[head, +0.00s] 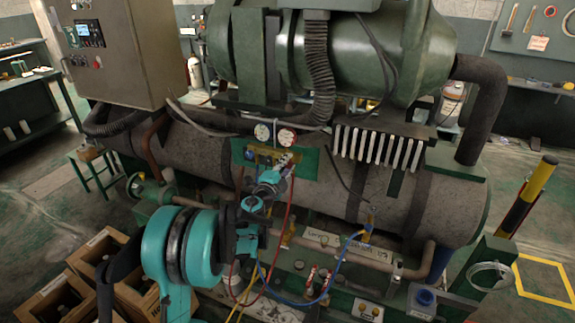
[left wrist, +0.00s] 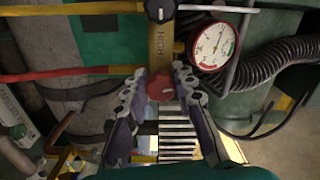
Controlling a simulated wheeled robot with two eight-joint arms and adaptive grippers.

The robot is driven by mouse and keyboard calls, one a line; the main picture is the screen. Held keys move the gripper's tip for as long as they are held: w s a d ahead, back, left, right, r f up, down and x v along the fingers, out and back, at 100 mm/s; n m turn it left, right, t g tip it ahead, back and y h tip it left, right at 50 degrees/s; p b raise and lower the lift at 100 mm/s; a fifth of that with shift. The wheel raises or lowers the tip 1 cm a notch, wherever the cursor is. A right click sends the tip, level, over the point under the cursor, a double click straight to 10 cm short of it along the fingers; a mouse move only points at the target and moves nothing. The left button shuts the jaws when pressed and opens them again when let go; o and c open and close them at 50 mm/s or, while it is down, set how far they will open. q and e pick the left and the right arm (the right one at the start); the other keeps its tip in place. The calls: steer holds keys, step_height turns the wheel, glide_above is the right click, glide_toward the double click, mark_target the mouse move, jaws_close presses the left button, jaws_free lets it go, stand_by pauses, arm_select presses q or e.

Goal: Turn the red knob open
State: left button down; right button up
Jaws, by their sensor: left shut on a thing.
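The red knob (left wrist: 160,88) sits on the brass manifold body (left wrist: 161,45) marked HIGH, in the left wrist view. My left gripper (left wrist: 160,80) has one finger on each side of the knob and is shut on it. In the head view my left gripper (head: 284,163) is at the right end of the gauge manifold, below the red-rimmed gauge (head: 286,137). There the gripper largely hides the red knob. The red-rimmed gauge also shows right of the knob in the left wrist view (left wrist: 213,46). My right gripper is not in view.
A second gauge (head: 262,132) stands left of the red-rimmed one. Red, yellow and blue hoses hang below the manifold; the blue hose (head: 310,303) loops right to a fitting on the pipework. A large tank (head: 420,207) lies behind. Wooden crates (head: 90,262) stand at lower left.

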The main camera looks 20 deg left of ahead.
arm_select(q)
steer(key=c, duration=1.2)
jaws_free()
steer(key=s, duration=1.2)
steer(key=shift+a, duration=0.45)
